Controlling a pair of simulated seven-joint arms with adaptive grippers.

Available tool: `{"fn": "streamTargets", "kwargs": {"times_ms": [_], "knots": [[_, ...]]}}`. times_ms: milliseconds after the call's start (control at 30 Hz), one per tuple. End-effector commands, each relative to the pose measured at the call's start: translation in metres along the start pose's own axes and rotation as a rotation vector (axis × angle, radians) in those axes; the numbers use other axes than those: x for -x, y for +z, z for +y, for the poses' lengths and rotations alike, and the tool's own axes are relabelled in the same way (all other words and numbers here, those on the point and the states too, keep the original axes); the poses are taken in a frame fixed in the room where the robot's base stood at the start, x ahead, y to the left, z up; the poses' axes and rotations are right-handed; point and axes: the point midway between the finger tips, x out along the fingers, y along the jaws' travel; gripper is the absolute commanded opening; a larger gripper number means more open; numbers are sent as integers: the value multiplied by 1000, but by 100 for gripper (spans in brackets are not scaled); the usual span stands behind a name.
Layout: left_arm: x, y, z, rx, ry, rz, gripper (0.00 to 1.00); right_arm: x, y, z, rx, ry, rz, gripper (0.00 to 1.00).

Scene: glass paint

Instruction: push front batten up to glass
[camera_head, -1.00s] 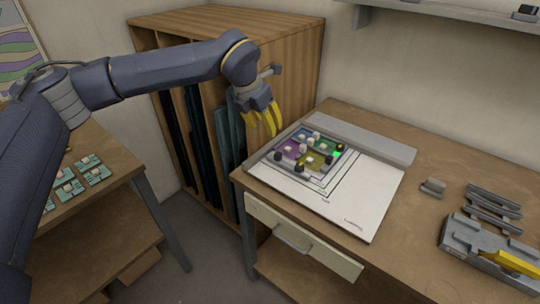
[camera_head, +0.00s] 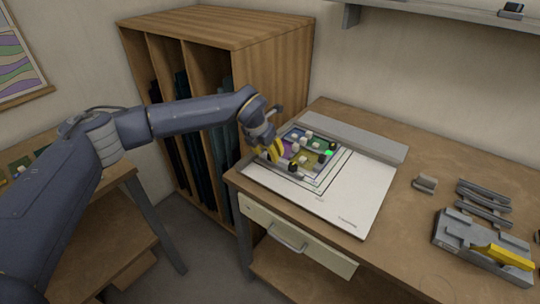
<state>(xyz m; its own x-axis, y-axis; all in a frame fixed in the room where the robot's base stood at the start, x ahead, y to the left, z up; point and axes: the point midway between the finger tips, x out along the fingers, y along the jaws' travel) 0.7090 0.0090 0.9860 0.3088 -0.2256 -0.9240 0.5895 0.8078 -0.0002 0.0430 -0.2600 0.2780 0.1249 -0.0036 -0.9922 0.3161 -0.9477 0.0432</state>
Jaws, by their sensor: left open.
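The panel of coloured glass pieces (camera_head: 316,158), in purple, blue, green and yellow, lies on the white pattern board (camera_head: 350,204). Small pale blocks and dark knobs stand on it. A long grey bar (camera_head: 360,138) runs along the back edge of the board. I cannot clearly tell which strip is the front batten; the panel's near left edge is partly hidden by my gripper. My left gripper (camera_head: 275,154) is open, its yellow fingers low over the near left corner of the panel. Contact cannot be told. My right gripper is not in view.
A grey block (camera_head: 425,184), several grey bars (camera_head: 484,206) and a grey tool with a yellow handle (camera_head: 480,245) lie on the bench at right. A wooden rack (camera_head: 268,70) stands close behind my left arm. The board's front right part is clear.

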Motion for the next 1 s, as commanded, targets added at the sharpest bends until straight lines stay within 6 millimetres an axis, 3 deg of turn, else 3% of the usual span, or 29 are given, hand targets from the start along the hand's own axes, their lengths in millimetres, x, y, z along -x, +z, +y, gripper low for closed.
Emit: {"fn": "streamTargets", "kwargs": {"times_ms": [233,667,1000], "knots": [[-18,0,0,-1,0,0,42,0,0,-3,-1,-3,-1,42],[-22,0,0,0,0,0,43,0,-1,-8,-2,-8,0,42],[-22,0,0,0,0,0,4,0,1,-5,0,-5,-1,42]]}}
